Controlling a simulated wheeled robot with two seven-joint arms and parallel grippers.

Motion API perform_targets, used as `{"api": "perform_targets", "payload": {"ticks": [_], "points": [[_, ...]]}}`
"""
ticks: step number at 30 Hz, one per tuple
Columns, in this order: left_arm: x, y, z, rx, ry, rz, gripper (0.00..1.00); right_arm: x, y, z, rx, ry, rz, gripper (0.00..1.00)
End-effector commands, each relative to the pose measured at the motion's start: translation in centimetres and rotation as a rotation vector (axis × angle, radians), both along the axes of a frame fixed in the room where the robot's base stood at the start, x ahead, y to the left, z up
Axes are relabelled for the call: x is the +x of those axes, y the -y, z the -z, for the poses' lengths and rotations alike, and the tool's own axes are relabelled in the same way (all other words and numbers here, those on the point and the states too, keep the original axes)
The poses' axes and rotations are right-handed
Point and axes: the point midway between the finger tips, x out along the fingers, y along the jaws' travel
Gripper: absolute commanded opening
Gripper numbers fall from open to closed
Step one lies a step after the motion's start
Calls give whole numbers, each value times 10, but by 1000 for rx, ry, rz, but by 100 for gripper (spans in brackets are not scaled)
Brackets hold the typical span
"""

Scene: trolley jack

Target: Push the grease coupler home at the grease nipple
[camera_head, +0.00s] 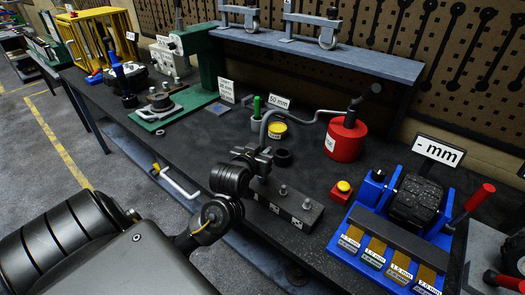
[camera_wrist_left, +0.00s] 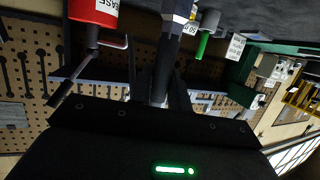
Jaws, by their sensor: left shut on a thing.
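My left gripper (camera_head: 258,160) is over the workbench, just above the left end of a dark block (camera_head: 290,207). Silver grease nipples (camera_head: 283,190) stand up from the block. The gripper is shut on the end of a grey hose (camera_head: 264,128), where the grease coupler is; the coupler is mostly hidden by the jaws. The hose runs to the red grease pump (camera_head: 345,138). Whether the coupler touches a nipple cannot be told. In the left wrist view, a dark upright piece (camera_wrist_left: 163,75) shows beyond the gripper body. My right gripper is not in view.
A shelf (camera_head: 330,50) overhangs the back.

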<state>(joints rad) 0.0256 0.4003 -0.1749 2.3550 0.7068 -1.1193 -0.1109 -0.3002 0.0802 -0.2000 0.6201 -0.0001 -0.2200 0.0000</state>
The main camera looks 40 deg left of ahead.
Motion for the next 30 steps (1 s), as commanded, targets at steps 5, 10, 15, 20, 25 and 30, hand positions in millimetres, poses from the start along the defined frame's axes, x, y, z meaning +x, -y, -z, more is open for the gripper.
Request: {"api": "perform_targets", "payload": {"ticks": [5,10,15,20,25,30], "points": [[0,0,4,1,1,0,19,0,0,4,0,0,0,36],[0,0,3,0,1,0,42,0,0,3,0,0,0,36],[0,0,3,0,0,0,44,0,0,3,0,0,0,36],[-2,1,3,-2,0,0,44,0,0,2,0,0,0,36],[-19,7,-5,-7,-1,1,44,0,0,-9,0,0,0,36],[-53,16,-17,-9,-1,-3,44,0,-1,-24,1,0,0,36]]}}
